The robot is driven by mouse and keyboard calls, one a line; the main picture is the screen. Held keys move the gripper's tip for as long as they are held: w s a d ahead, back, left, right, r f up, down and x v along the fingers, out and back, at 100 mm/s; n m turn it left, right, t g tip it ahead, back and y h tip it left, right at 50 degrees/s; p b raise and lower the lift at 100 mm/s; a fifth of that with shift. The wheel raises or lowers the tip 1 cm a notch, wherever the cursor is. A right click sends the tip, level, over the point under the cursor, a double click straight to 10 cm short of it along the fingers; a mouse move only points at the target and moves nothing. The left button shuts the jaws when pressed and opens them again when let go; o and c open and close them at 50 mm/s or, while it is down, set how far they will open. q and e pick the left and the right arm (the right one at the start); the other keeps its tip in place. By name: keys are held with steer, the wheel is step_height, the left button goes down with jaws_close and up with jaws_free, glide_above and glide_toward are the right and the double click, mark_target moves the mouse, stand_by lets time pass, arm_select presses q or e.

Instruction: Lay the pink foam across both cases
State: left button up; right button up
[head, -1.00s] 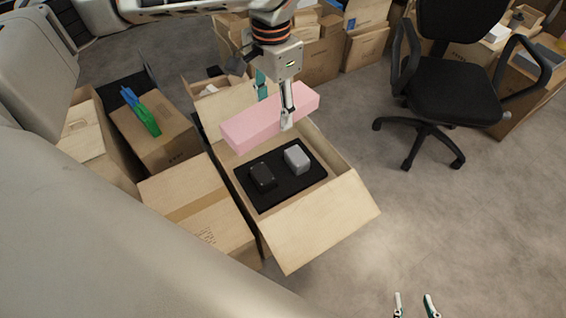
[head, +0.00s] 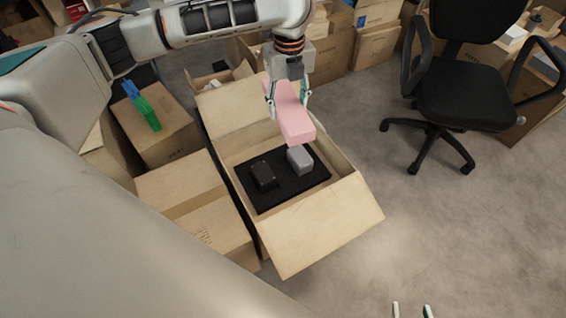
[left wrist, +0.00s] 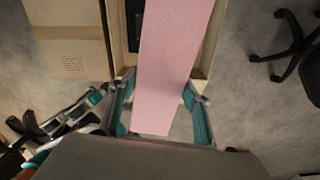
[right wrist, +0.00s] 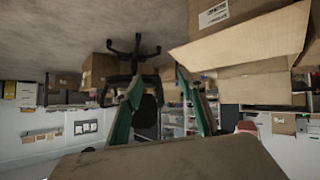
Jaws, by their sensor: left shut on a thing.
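The pink foam (head: 294,112) is a long block held above the open carton (head: 334,222). My left gripper (head: 287,98) is shut on it across its narrow width; the left wrist view also shows the foam (left wrist: 172,70) between the fingers. Inside the carton, on a black insert (head: 290,188), sit a black case (head: 263,174) and a grey case (head: 300,159), side by side and apart. The foam's near end hangs close to the grey case in the picture. My right gripper (head: 412,311) is at the bottom edge, its fingers apart and empty; the right wrist view shows it open.
A closed carton (head: 195,207) stands against the left of the open one. Another carton (head: 158,130) behind it carries green and blue items (head: 148,113). A black office chair (head: 455,95) stands at right. The floor (head: 470,230) at lower right is clear.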

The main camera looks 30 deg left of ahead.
arm_select(q)
steer(key=w+a+f+m+b, duration=0.1)
steer(key=f+m+b, duration=0.2)
steer(key=f, duration=0.7)
steer(key=w+a+f+m+b, duration=0.1)
steer(key=a+f+m+b, duration=0.1)
steer(key=f+m, duration=0.5)
steer(key=w+a+f+m+b, duration=0.1)
steer(key=f+m+b, duration=0.3)
steer(key=f, duration=1)
steer(key=shift+w+a+f+m, duration=0.2)
steer(key=shift+a+m, duration=0.15)
steer(key=shift+m, duration=0.65)
steer(key=shift+w+r, duration=0.1)
steer(key=shift+r, duration=0.15)
steer(key=shift+f, duration=0.6)
steer(key=o, duration=0.8)
steer(key=shift+o, duration=0.5)
steer(key=shift+r, duration=0.1)
arm_select(e)
steer(key=w+a+r+m+t+y, duration=0.1)
steer(key=w+a+r+m+y, duration=0.1)
steer(key=a, duration=0.5)
steer(key=shift+w+r+t, duration=0.25)
steer(key=shift+r+t, duration=0.05)
steer(key=shift+r, duration=0.35)
